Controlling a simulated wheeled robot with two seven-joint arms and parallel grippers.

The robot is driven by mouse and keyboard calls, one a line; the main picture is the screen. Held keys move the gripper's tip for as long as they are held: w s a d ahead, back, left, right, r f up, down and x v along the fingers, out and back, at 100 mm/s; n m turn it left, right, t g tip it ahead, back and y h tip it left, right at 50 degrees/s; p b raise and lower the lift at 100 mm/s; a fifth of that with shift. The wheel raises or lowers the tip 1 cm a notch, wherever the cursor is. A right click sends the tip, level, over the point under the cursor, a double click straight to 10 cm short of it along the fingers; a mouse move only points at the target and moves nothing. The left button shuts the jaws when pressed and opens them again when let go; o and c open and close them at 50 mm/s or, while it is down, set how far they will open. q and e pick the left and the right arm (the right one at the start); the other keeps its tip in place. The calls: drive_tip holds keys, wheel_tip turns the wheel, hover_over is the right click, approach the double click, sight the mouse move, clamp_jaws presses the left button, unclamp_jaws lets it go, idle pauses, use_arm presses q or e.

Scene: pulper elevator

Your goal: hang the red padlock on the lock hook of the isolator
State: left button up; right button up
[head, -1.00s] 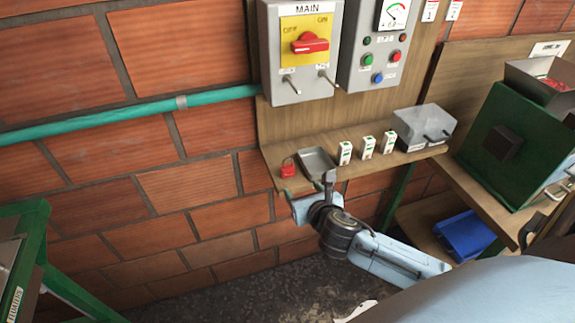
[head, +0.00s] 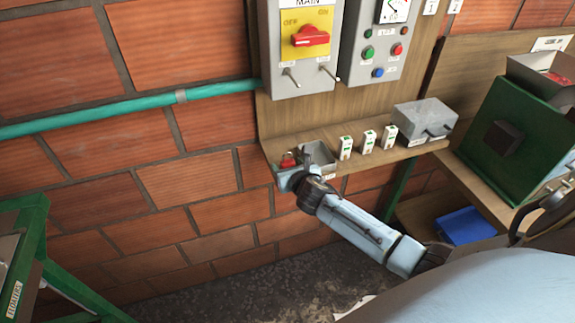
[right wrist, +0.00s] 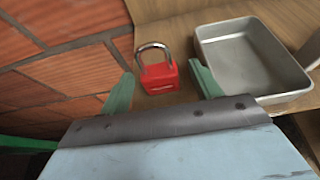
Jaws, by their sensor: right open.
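The red padlock (head: 287,160) sits on the wooden shelf at its left end, mostly hidden behind my right gripper in the head view. In the right wrist view the padlock (right wrist: 158,72) stands with its silver shackle up, between and just beyond the fingertips. My right gripper (right wrist: 160,90) is open, with one green finger on each side of the padlock, not closed on it. The isolator (head: 303,40) is the grey box marked MAIN, with a yellow plate and red handle. Two metal pegs (head: 291,77) (head: 329,74) stick out low on its front; I cannot tell which is the lock hook. My left gripper is not in view.
A metal tray (right wrist: 250,95) lies close to the right of the padlock. Several small white boxes (head: 346,147) and a grey case (head: 424,122) stand farther right on the shelf (head: 400,158). A brick wall and a teal pipe (head: 120,117) are at left.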

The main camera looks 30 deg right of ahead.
sight(288, 162)
drive_tip(key=shift+w+d+f, duration=0.15)
drive_tip(key=shift+w+f, duration=0.1)
drive_tip(key=shift+w, duration=0.2)
drive_tip(key=shift+c, duration=0.4)
drive_tip(key=c, duration=1)
drive_tip(key=shift+r, duration=0.1)
drive_tip(key=shift+c, duration=0.2)
wheel_tip(288, 162, up, 8)
drive_tip(key=shift+r+p, duration=0.25)
drive_tip(key=shift+p, duration=0.65)
drive_tip(key=shift+r, duration=0.7)
drive_tip(key=s+a+f+n+y+b, duration=0.1)
drive_tip(key=s+a+f+b, duration=0.1)
drive_tip(key=s+a+b, duration=0.4)
drive_tip(key=s+a+f+n+y+b, duration=0.1)
drive_tip(key=s+a+f+y+b, duration=0.1)
drive_tip(key=s+a+b, duration=0.5)
drive_tip(key=shift+s+a+f+n+t+b, duration=0.3)
drive_tip(key=shift+a+b, duration=0.2)
drive_tip(key=shift+b, duration=0.5)
